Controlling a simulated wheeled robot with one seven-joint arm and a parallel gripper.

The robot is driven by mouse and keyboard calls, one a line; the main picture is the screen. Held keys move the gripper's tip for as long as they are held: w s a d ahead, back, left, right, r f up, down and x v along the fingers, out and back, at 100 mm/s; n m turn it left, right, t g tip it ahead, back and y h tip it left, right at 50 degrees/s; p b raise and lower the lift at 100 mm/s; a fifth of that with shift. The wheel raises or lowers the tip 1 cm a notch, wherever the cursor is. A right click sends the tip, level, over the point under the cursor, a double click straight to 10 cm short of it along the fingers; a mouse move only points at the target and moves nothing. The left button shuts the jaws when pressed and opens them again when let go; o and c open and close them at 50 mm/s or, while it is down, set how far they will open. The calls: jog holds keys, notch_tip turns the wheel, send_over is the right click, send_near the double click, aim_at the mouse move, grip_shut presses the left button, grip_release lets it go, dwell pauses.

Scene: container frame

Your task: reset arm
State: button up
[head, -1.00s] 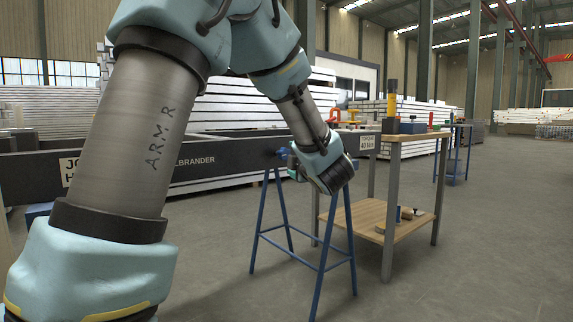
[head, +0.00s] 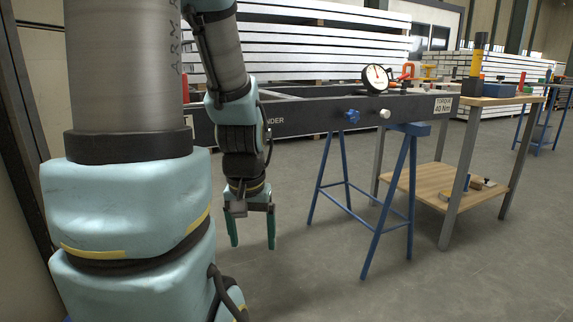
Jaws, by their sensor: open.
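My gripper (head: 252,232) hangs below my bent arm at the left of the middle in the head view. Its two green-lined fingers point down at the floor, spread apart with nothing between them. It is open and empty, in front of and left of the blue trestle. The lower parts of my arm fill the left side of the view.
A dark frame beam (head: 310,118) rests on a blue trestle (head: 408,170). It carries a round dial gauge (head: 376,78), a blue knob (head: 352,117) and a pale knob (head: 384,114). A wooden workbench (head: 494,101) stands right. Floor (head: 315,285) in front is clear.

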notch_tip(320, 180, up, 37)
jog(key=p, duration=3.5)
jog(key=shift+w, duration=0.15)
